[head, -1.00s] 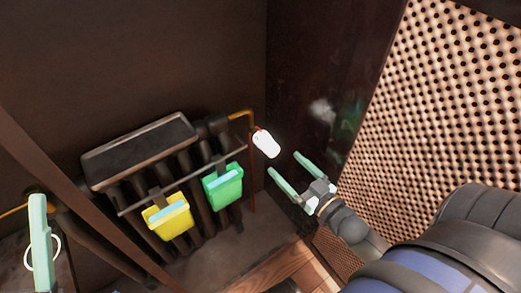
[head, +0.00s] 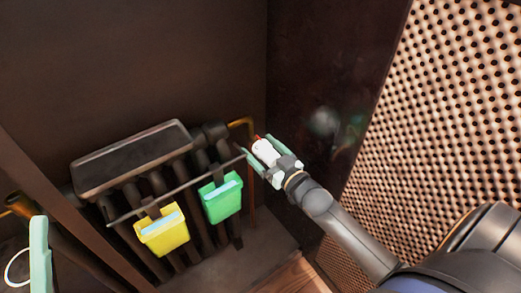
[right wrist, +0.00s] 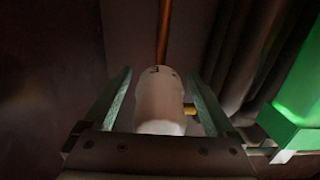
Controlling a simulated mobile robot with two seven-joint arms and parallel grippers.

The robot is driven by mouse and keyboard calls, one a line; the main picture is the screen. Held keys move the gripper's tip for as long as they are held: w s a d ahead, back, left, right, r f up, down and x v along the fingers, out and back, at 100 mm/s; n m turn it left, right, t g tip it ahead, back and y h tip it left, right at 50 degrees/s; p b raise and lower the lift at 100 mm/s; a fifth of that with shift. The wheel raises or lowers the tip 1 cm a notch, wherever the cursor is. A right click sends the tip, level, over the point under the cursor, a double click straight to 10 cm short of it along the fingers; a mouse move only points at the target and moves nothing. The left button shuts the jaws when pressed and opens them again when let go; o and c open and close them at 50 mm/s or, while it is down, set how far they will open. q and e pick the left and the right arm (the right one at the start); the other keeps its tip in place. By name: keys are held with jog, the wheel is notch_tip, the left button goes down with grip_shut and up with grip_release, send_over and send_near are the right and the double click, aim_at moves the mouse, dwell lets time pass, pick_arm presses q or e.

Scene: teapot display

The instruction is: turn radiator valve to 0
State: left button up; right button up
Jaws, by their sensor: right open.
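The white radiator valve (head: 264,150) is at the right end of the radiator, by a copper pipe. In the right wrist view the valve knob (right wrist: 158,105) stands between the two green fingers, with small dark marks near its top. My right gripper (head: 260,146) is open, with one finger on each side of the knob. Gaps show between knob and fingers in the right wrist view (right wrist: 158,74). One pale green finger of my left gripper (head: 40,255) shows at the lower left edge; the rest is out of frame.
The dark radiator (head: 130,160) has a flat tray-like top. A yellow container (head: 162,232) and a green container (head: 222,200) hang on its front rail, the green one close to my right gripper. A perforated panel (head: 450,120) stands at the right.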

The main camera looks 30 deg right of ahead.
jog(key=shift+w, duration=0.1)
jog(key=shift+c, duration=0.3)
jog(key=c, duration=1.3)
jog(key=shift+r+m+p, duration=0.15)
jog(key=shift+m+p, duration=0.25)
jog(key=shift+p, duration=0.15)
jog(key=m+p, duration=0.3)
jog(key=p, duration=0.1)
jog(key=shift+r+m, duration=0.1)
jog(key=shift+m, duration=0.2)
jog(key=shift+m+p, duration=0.75)
jog(key=shift+m, duration=0.45)
pick_arm(q)
notch_tip(320, 180, up, 8)
jog(key=p, duration=0.1)
jog(key=shift+s+a+m, duration=0.2)
jog(key=shift+a+m, duration=0.15)
jog(key=shift+m, duration=0.05)
pick_arm(e)
jog(key=shift+a+m, duration=0.1)
jog(key=shift+m, duration=1)
pick_arm(q)
jog(key=shift+t, duration=0.3)
pick_arm(e)
jog(key=shift+f, duration=0.2)
jog(key=o, duration=1.4)
jog(key=shift+c, duration=0.2)
